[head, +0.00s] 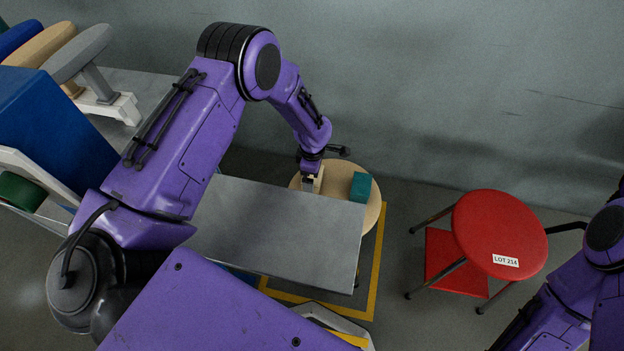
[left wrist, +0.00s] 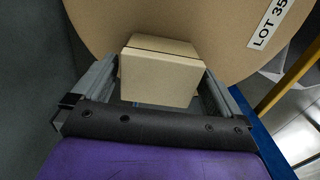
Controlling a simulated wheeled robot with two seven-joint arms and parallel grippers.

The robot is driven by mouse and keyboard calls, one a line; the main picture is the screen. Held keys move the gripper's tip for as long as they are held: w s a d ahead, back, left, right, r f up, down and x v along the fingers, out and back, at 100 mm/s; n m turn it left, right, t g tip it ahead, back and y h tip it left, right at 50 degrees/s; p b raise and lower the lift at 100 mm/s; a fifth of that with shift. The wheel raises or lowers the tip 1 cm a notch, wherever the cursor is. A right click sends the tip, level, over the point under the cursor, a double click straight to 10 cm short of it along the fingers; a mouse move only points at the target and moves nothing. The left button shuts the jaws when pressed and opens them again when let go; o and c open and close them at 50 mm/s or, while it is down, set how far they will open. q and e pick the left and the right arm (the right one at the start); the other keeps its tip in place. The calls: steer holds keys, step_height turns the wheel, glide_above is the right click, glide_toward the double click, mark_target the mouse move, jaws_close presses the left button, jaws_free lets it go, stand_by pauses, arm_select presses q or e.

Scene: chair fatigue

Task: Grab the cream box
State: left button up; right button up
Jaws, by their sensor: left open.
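The cream box (left wrist: 160,78) stands on a round tan stool seat (left wrist: 90,25) in the left wrist view. My left gripper (left wrist: 160,95) is open, with one finger on each side of the box. I cannot tell whether the fingers touch it. In the head view my left gripper (head: 311,184) reaches down at the left part of the tan seat (head: 374,208), and the box is mostly hidden there by the gripper. My right arm shows at the lower right of the head view, but its gripper is out of view.
A teal box (head: 361,187) sits on the same seat, right of the gripper. A grey panel (head: 280,230) lies in front of the seat. A red stool (head: 499,230) labelled LOT 214 stands to the right. Yellow floor tape (head: 376,270) runs around the tan stool. A wall is behind.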

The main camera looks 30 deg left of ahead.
arm_select(q)
step_height(320, 180, down, 2)
steer(key=shift+f, duration=0.25)
steer(key=shift+r, duration=0.1)
steer(key=c, duration=1)
steer(key=shift+o, duration=0.2)
steer(key=shift+r, duration=0.1)
